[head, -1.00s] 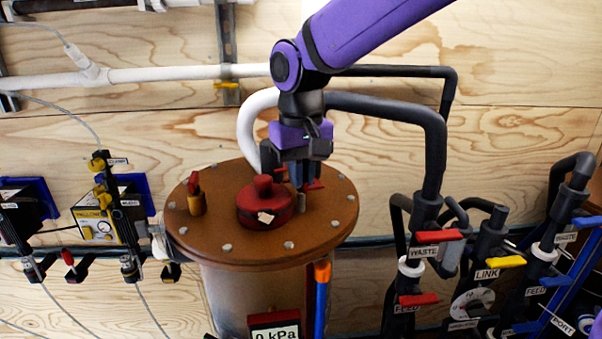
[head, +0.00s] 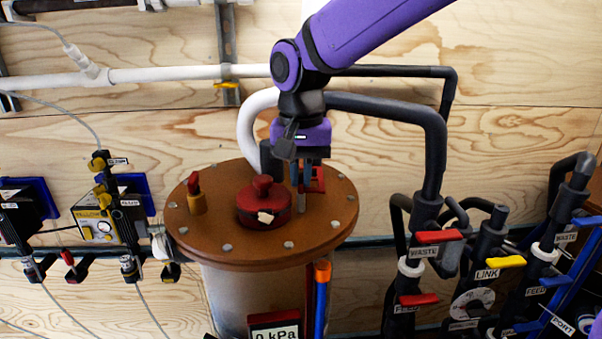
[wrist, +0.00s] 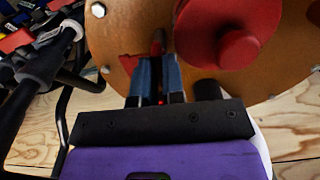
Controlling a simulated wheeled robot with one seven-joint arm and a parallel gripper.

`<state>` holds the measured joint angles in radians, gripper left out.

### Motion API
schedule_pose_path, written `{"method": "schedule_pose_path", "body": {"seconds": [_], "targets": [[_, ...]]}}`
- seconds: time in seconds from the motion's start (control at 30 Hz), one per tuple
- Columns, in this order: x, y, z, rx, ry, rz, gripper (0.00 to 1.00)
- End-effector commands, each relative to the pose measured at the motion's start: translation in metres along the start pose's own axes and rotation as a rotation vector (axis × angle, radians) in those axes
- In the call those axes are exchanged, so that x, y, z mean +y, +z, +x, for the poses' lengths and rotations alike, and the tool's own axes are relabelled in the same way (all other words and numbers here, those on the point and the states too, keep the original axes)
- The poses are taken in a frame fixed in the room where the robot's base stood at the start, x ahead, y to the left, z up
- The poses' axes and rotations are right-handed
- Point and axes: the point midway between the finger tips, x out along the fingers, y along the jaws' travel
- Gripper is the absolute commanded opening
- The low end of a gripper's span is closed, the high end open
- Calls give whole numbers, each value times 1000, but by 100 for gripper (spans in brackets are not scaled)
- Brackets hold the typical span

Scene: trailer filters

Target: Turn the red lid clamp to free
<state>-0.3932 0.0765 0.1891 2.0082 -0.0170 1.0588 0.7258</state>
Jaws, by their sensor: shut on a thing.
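The red lid clamp (head: 318,181) is at the back right of the brown round lid (head: 235,245), partly hidden behind my fingers. My gripper (head: 302,186) points down over the lid and is shut on the clamp. In the wrist view, the two blue-grey fingers (wrist: 160,82) are close together, with red of the clamp (wrist: 130,66) beside and between them. How much of the clamp the fingers cover is hidden.
A red knobbed cap (head: 264,206) stands on the lid just left of my fingers. An orange post with a red top (head: 195,196) is farther left. A black bent pipe (head: 436,150) rises at the right. A pressure display (head: 275,330) hangs in front.

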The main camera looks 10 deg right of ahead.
Motion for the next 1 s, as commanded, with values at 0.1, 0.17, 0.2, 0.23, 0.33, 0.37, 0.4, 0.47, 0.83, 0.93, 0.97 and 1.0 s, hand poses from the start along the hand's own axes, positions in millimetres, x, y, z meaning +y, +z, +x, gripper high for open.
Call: {"method": "schedule_pose_path", "body": {"seconds": [0.1, 0.17, 0.2, 0.23, 0.33, 0.37, 0.4, 0.47, 0.83, 0.93, 0.97, 1.0], "targets": [[0, -1, -1, 2, -2, 5, 0], [0, -1, -1, 2, -3, 5, 0], [0, -1, -1, 2, -3, 5, 0], [0, -1, -1, 2, -3, 5, 0], [0, 0, -1, 1, -2, 4, 28], [0, 0, -1, 1, -2, 4, 35], [0, 0, -1, 1, -2, 3, 35], [0, 0, 0, 1, -2, 3, 35], [0, -1, -17, 3, -3, 2, 35], [0, -1, -34, 4, -4, 2, 35], [0, -1, -40, 4, -4, 2, 35], [0, -1, -48, 4, -4, 2, 35]]}}
